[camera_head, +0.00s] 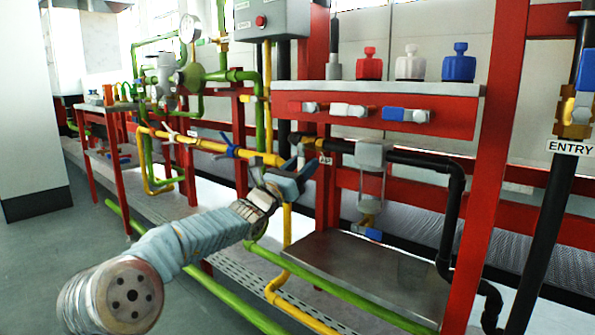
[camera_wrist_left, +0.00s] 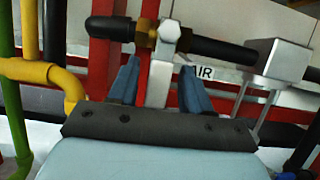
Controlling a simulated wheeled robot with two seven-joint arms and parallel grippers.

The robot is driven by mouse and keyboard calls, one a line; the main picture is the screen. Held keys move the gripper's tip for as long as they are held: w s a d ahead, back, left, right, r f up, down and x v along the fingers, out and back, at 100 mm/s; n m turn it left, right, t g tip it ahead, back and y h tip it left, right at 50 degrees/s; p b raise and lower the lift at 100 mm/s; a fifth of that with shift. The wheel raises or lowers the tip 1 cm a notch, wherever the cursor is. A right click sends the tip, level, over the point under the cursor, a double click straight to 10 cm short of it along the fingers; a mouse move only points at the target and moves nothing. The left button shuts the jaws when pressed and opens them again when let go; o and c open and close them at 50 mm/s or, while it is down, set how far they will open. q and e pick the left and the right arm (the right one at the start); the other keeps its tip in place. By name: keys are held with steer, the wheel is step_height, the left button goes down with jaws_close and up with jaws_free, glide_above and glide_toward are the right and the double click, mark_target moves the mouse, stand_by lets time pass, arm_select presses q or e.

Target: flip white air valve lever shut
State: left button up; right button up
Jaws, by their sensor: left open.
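The white air valve lever (camera_wrist_left: 159,82) hangs down from a brass valve body (camera_wrist_left: 146,33) on a black pipe in the left wrist view. In the head view the lever is small and partly hidden by my gripper. My left gripper (camera_head: 298,174) is open at the valve. In the left wrist view its two blue-grey fingers (camera_wrist_left: 159,84) stand on either side of the lever, with gaps visible. I cannot tell whether the lever's lower end touches the gripper. The AIR label (camera_wrist_left: 204,72) is just right of the valve. My right gripper is not in view.
A grey box-shaped fitting (camera_head: 373,154) sits on the black pipe right of the valve. Yellow pipe (camera_head: 207,144) with a blue lever (camera_head: 232,150) runs to the left. A red frame post (camera_head: 312,70) stands behind. Red, white and blue handled items stand on the shelf (camera_head: 400,88) above.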

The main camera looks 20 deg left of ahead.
arm_select(q)
steer(key=v, duration=1.3)
steer(key=shift+s+b, duration=0.35)
steer(key=shift+b, duration=0.1)
steer(key=shift+a+f, duration=0.1)
